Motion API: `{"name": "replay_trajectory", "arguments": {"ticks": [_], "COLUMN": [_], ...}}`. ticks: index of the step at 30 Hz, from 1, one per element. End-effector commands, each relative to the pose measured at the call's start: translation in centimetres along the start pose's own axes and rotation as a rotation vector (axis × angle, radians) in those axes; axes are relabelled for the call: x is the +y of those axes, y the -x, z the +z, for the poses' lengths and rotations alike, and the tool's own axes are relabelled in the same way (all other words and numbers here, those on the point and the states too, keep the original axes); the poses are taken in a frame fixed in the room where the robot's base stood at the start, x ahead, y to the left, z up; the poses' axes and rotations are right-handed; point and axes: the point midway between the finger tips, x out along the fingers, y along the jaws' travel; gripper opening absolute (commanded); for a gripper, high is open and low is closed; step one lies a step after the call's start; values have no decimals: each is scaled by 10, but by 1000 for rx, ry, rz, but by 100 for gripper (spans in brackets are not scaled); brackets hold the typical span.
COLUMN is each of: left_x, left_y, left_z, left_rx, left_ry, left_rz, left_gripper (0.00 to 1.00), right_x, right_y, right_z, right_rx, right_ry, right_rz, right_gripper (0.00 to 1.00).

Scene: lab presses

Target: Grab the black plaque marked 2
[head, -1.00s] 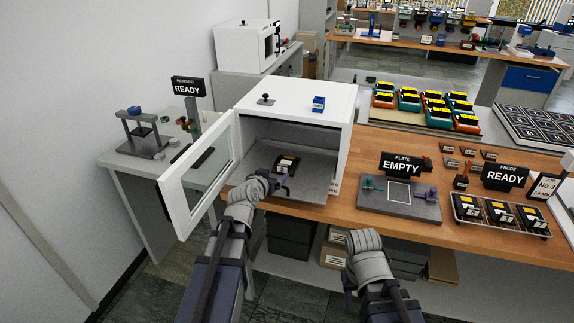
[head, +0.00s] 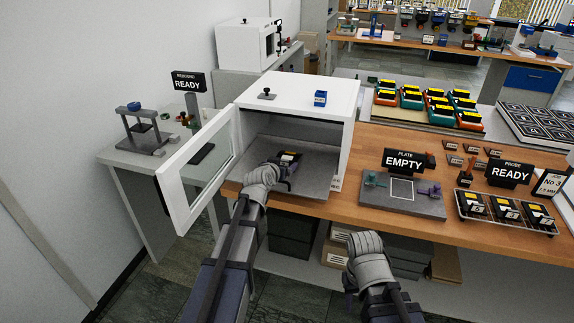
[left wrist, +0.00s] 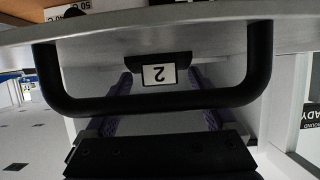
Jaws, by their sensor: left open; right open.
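In the left wrist view the black plaque (left wrist: 135,64) shows a white label whose 2 appears upside down. My left gripper (head: 285,169) reaches into the cabinet mouth, right in front of the plaque. Its purple fingers are open, one at each side of the plaque; I cannot tell whether they touch it. My right gripper (head: 350,283) is low in front of the bench, its jaws mostly hidden by its wrist.
The cabinet (head: 297,97) has its glass door (head: 198,180) swung open to the left. On the bench to the right are a plate fixture (head: 425,207) under an EMPTY sign and a rack (head: 507,222) of similar black plaques. A black loop-shaped bar (left wrist: 160,103) crosses the left wrist view.

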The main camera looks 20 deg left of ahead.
Motion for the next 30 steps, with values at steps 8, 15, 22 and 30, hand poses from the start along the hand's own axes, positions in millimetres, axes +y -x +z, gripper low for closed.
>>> {"name": "replay_trajectory", "arguments": {"ticks": [8, 15, 22, 30], "left_x": [0, 0, 0, 0], "left_y": [1, 1, 1, 1], "left_z": [0, 0, 0, 0], "left_rx": [0, 0, 0, 0], "left_ry": [0, 0, 0, 0], "left_rz": [0, 0, 0, 0], "left_gripper": [75, 48, 22, 0], "right_x": [0, 0, 0, 0], "right_y": [1, 1, 1, 1], "right_z": [0, 0, 0, 0], "right_rx": [0, 0, 0, 0], "right_ry": [0, 0, 0, 0], "right_rz": [0, 0, 0, 0], "right_gripper": [45, 45, 45, 45]}}
